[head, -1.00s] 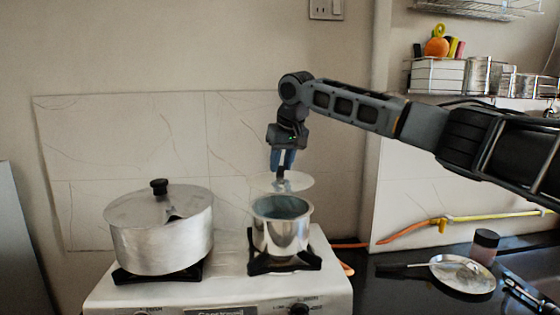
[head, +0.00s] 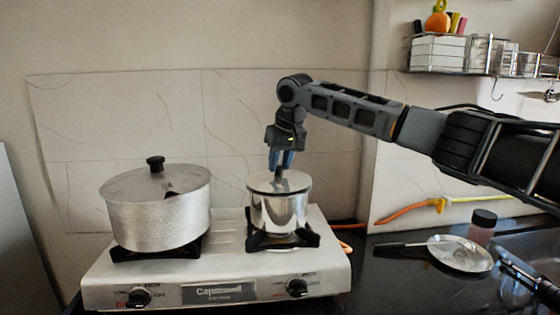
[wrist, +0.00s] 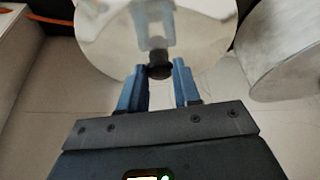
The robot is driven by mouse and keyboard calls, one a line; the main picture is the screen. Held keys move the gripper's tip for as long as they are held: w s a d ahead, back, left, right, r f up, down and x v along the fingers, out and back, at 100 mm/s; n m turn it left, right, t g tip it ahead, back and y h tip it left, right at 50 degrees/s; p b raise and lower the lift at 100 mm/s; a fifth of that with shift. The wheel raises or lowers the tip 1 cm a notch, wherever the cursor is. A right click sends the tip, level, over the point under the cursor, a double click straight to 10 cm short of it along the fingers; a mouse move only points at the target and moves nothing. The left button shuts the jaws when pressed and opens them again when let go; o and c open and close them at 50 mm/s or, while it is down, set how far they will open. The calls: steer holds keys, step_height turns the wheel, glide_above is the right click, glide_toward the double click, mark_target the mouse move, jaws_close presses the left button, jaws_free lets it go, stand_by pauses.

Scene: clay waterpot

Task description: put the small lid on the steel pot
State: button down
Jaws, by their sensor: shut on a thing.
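The small lid (head: 262,184) is a flat, shiny steel disc with a dark knob. It lies level over the mouth of the small steel pot (head: 277,212), which stands on the right burner. The lid looks in line with the rim; I cannot tell whether it fully touches all round. My gripper (head: 281,163) points down from above, its blue fingers shut on the lid's knob. The wrist view shows the knob (wrist: 159,66) between the fingertips and the lid's shiny top (wrist: 110,40) beyond. The pot's inside is hidden.
A large lidded pot (head: 156,210) stands on the left burner of the white stove (head: 140,275), a short gap from the steel pot. On the dark counter at right lie a shiny pan-like disc (head: 462,256) and a jar (head: 482,227). A wire shelf (head: 448,70) hangs at upper right.

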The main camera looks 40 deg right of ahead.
steer(key=shift+s+f, duration=0.1)
steer(key=shift+f, duration=0.9)
stand_by(0.9)
steer(key=c, duration=1.1)
jaws_free()
steer(key=o, duration=0.4)
steer(key=shift+r, duration=0.15)
steer(key=shift+r, duration=0.1)
steer(key=b+v, duration=0.1)
steer(key=v, duration=0.6)
steer(key=shift+s+r, duration=0.1)
steer(key=shift+r, duration=0.2)
steer(key=shift+s, duration=0.1)
